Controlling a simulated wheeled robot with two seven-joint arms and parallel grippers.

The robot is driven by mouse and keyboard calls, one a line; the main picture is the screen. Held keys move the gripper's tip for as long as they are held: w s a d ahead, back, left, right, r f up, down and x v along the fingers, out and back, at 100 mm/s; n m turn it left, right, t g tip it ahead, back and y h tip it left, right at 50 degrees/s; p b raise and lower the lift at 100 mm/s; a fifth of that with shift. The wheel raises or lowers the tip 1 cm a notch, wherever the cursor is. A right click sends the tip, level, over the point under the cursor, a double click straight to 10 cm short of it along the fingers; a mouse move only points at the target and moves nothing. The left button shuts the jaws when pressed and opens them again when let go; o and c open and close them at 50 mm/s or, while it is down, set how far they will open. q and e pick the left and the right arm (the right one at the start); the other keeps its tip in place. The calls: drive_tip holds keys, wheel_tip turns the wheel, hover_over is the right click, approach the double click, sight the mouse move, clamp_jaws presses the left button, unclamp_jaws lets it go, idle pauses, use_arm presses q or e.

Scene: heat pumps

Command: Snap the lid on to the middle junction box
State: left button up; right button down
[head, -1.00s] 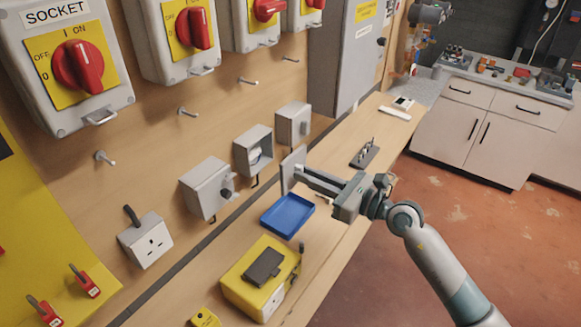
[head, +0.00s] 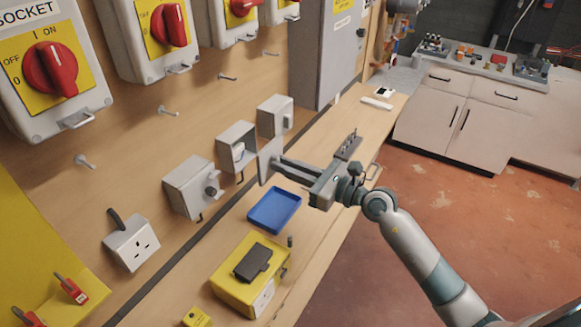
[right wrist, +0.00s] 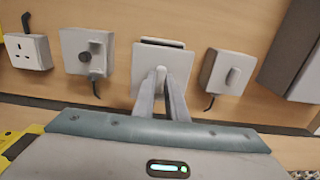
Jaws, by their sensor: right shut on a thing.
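The middle junction box (head: 236,146) is a grey box on the wooden wall, open at the front, between two boxes with knobs. My right gripper (head: 277,164) is shut on the flat grey lid (head: 267,159). It holds the lid upright in front of the wall, to the right of the open box in the head view. In the right wrist view the lid (right wrist: 149,72) is gripped by its centre knob and covers most of the middle box; only a dark and grey strip shows above it. A gap remains between lid and box in the head view. My left gripper is not in view.
A left knobbed box (head: 190,188) and a right box (head: 275,115) flank the middle one. Below on the bench are a blue tray (head: 274,211) and a yellow case (head: 243,282). Large red-switch boxes (head: 53,70) and bare pegs are above.

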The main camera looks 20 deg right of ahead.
drive_tip(key=shift+x, duration=2.9)
drive_tip(key=shift+r+p, duration=0.1)
drive_tip(key=shift+p, duration=0.4)
drive_tip(key=shift+w+a, duration=0.4)
drive_tip(key=shift+w, duration=0.1)
idle(0.4)
drive_tip(key=c, duration=1.9)
unclamp_jaws()
drive_tip(key=shift+o, duration=0.2)
drive_tip(key=shift+w+a, duration=0.1)
